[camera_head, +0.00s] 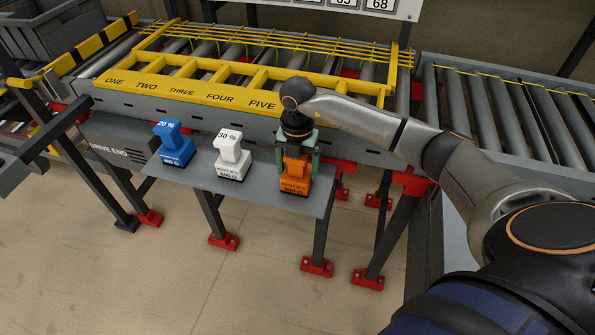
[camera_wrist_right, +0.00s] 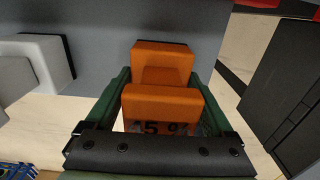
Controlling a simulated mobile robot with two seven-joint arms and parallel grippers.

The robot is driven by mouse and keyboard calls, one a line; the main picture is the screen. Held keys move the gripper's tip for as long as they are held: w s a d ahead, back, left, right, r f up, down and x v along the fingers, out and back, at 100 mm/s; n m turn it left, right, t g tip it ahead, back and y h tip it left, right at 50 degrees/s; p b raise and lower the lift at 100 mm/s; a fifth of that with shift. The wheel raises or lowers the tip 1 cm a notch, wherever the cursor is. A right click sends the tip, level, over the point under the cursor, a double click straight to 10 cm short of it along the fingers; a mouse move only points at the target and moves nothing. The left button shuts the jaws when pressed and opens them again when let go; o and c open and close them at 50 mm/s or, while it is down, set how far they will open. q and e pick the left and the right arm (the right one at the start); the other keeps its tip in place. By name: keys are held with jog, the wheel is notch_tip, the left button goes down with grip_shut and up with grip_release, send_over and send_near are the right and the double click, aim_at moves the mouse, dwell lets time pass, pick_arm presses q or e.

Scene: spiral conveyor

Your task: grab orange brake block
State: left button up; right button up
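The orange brake block (camera_head: 295,180) stands upright at the right end of a grey shelf (camera_head: 250,198) in the head view. My right gripper (camera_head: 298,163) is above it, pointing down, with its green fingers on either side of the block's upper part. In the right wrist view the orange block (camera_wrist_right: 162,85) lies between the green fingers (camera_wrist_right: 163,100), with narrow gaps at its sides; the gripper looks open around it. A "45 %" label shows there, partly hidden by the gripper's dark bar. My left gripper is not in view.
A white block (camera_head: 233,158) marked 30 % and a blue block (camera_head: 174,145) marked 20 % stand left on the same shelf. The yellow-framed roller conveyor (camera_head: 240,75) runs behind the shelf. Another roller conveyor (camera_head: 510,105) is at the right.

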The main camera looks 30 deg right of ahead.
grip_shut()
jog(key=shift+w+r, duration=0.1)
dwell(0.5)
jog(key=shift+r, duration=0.15)
